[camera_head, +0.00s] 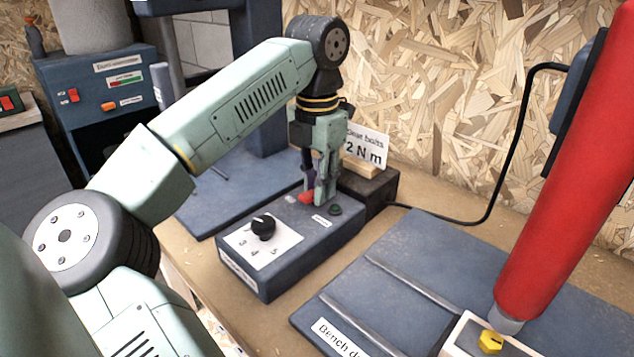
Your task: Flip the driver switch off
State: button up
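A blue-grey control box (300,262) stands on the bench in the middle; the label on its front is too small to read. On its top are a black knob (263,227) on a white numbered plate, a red switch (306,198) and a dark green round button or lamp (335,210). My gripper (316,198) points down over the box, its fingertips right at the red switch. The fingers partly hide the switch, so its tilt and whether they touch it cannot be told. The gap between the fingers is unclear.
A card (366,148) reading "2 N m" stands behind the box. A black cable (495,190) runs along the bench to the right. A red column (570,160) and a yellow knob (490,341) are at right. A dustcollector-like blue cabinet (85,125) with switches stands at left.

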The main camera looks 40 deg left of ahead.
grip_shut()
jog(key=b, duration=0.1)
jog(key=t+b, duration=0.1)
jog(key=b, duration=0.1)
jog(key=shift+s+f+t, duration=0.25)
jog(key=shift+f+t, duration=0.05)
jog(key=shift+f, duration=0.1)
jog(key=shift+s+r+t+b, duration=0.2)
jog(key=shift+t+b, duration=0.5)
jog(key=shift+b, duration=0.4)
jog(key=shift+r+t+b, duration=0.2)
jog(key=shift+t+b, duration=0.1)
jog(key=shift+t, duration=0.1)
jog(key=shift+r, duration=0.1)
jog(key=o, duration=0.6)
grip_release()
jog(key=shift+c, duration=0.2)
